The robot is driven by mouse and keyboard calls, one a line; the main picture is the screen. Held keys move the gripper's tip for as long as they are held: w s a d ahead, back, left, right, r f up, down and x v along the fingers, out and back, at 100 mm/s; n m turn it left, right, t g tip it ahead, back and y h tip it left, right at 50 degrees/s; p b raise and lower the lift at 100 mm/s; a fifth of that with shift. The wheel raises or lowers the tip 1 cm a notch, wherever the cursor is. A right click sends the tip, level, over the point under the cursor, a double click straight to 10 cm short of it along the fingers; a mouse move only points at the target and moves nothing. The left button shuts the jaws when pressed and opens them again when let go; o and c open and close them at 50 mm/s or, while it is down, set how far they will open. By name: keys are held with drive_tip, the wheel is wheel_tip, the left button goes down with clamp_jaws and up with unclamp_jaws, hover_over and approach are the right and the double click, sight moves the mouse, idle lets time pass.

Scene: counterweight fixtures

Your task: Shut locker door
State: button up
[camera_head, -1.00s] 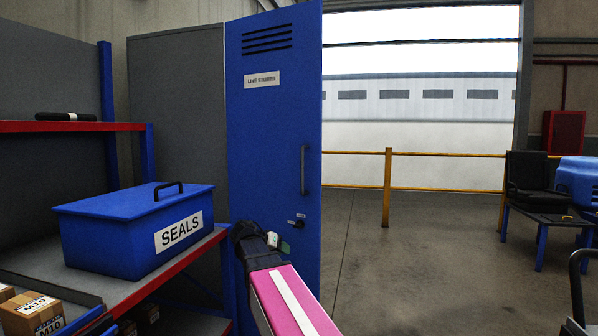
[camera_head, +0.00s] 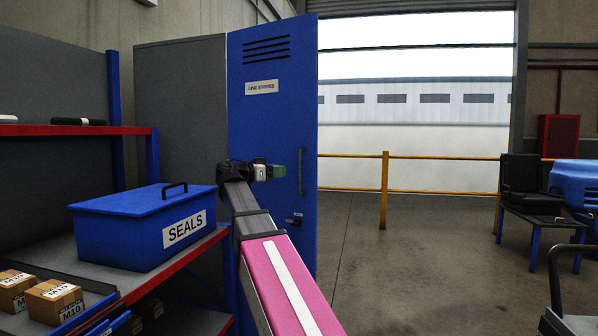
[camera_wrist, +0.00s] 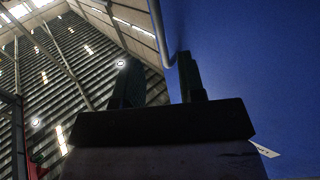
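The blue locker door (camera_head: 262,125), labelled LINE STORES, stands upright with its grey vertical bar handle (camera_head: 300,170) near its right edge. That right edge looks nearer to me than the left one. How far the door stands ajar, I cannot tell. My gripper (camera_head: 291,171) is at mid-handle height in front of the door. In the wrist view its two dark fingers (camera_wrist: 158,82) are apart, with blue door face (camera_wrist: 255,70) to the right. The handle (camera_wrist: 161,35) shows beyond and between the fingertips; contact cannot be told.
A shelf with red edges (camera_head: 185,262) stands at the left, holding a blue SEALS box (camera_head: 140,230) and small M10 cartons (camera_head: 52,300). A yellow rail (camera_head: 440,157) runs behind. The floor right of the door is clear.

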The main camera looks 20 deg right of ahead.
hover_over(299, 190)
drive_tip(key=shift+w+d, duration=0.15)
drive_tip(key=shift+w, duration=0.15)
clamp_jaws()
